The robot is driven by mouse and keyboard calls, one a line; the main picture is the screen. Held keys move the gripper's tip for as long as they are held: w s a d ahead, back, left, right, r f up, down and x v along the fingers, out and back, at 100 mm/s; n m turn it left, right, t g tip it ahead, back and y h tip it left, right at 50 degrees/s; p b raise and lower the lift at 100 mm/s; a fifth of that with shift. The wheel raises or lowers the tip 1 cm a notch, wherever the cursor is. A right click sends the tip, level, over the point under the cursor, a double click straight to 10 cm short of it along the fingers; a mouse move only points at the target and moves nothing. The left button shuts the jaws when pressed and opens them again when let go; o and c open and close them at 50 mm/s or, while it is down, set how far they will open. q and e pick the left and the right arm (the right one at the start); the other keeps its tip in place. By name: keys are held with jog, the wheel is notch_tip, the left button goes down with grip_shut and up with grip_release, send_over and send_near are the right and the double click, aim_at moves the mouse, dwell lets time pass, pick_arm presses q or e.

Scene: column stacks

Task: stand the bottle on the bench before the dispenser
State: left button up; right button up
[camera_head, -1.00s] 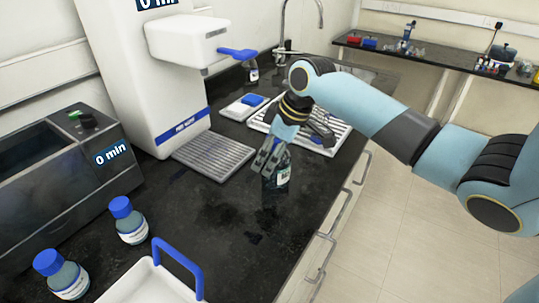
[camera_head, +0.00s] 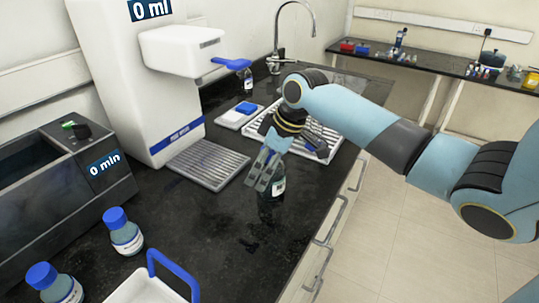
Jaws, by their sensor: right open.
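A bottle (camera_head: 278,187) with a white label stands upright on the black bench (camera_head: 215,235), to the right of the dispenser's grey slatted drip tray (camera_head: 208,164). The white dispenser (camera_head: 135,90) shows "0 ml" and has a blue lever. My right gripper (camera_head: 265,185) reaches down at the bottle's left and upper side, its open fingers hiding the bottle's top. Whether the fingers touch the glass I cannot tell. My left gripper is not in view.
Two blue-capped bottles (camera_head: 123,232) stand at the front left, beside a white carrier with a blue handle (camera_head: 173,268). A grey bath (camera_head: 55,180) reading "0 min" is at left. A white drying rack (camera_head: 325,138) lies behind my gripper.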

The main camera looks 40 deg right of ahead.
aim_at(283, 169)
jog(key=v, duration=1.1)
jog(key=shift+s+r+b, duration=0.15)
jog(key=shift+r+b, duration=0.2)
jog(key=shift+b, duration=0.05)
jog(key=shift+d, duration=0.1)
